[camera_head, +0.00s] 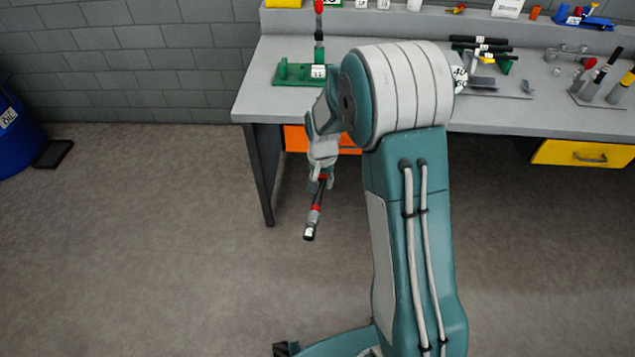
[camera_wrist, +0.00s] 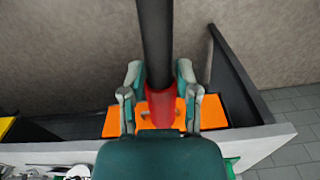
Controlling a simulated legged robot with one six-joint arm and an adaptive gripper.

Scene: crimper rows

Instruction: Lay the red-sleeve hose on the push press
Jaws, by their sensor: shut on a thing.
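My gripper (camera_head: 322,178) hangs in front of the bench's left end, below its top. It is shut on the red-sleeve hose, a dark tube (camera_head: 317,200) with red parts and a pale-marked end, which points down and slightly left over the floor. In the wrist view the fingers (camera_wrist: 160,105) stand either side of the hose's red sleeve (camera_wrist: 160,100), and the dark tube runs up out of view. On the bench's left end stands a green-based press (camera_head: 290,74) with an upright, red-knobbed lever. No readable label tells whether it is the push press.
The grey bench (camera_head: 550,118) has an orange drawer (camera_head: 296,138) and a yellow drawer (camera_head: 583,152). Dark hoses (camera_head: 482,41) lie behind a grey-plated tool (camera_head: 500,87). Another tool with dark handles (camera_head: 600,80) stands at right.

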